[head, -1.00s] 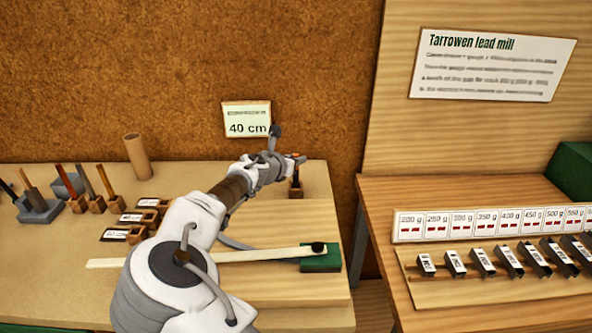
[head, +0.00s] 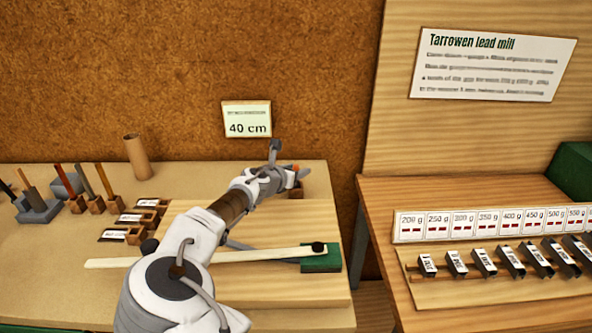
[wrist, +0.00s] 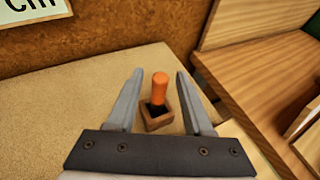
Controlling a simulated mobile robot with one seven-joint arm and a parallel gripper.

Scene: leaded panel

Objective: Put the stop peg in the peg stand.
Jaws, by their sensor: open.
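An orange peg, which looks like the stop peg (wrist: 159,88), stands upright in a small square wooden block, the peg stand (wrist: 157,121), in the wrist view. The peg's lower end is inside the dark opening of the block. My gripper (wrist: 159,72) is open, with one finger on each side of the peg and visible gaps to it. In the head view my gripper (head: 301,174) is at the back right of the bench, and the peg stand (head: 296,193) is partly hidden behind it.
A pale strip (head: 240,256) ends at a green block (head: 321,262) nearer the front. Wooden holders with coloured sticks (head: 85,182) and a cardboard tube (head: 137,157) stand to the left. A 40 cm card (head: 246,119) hangs behind. Labelled weights (head: 482,259) line the right table.

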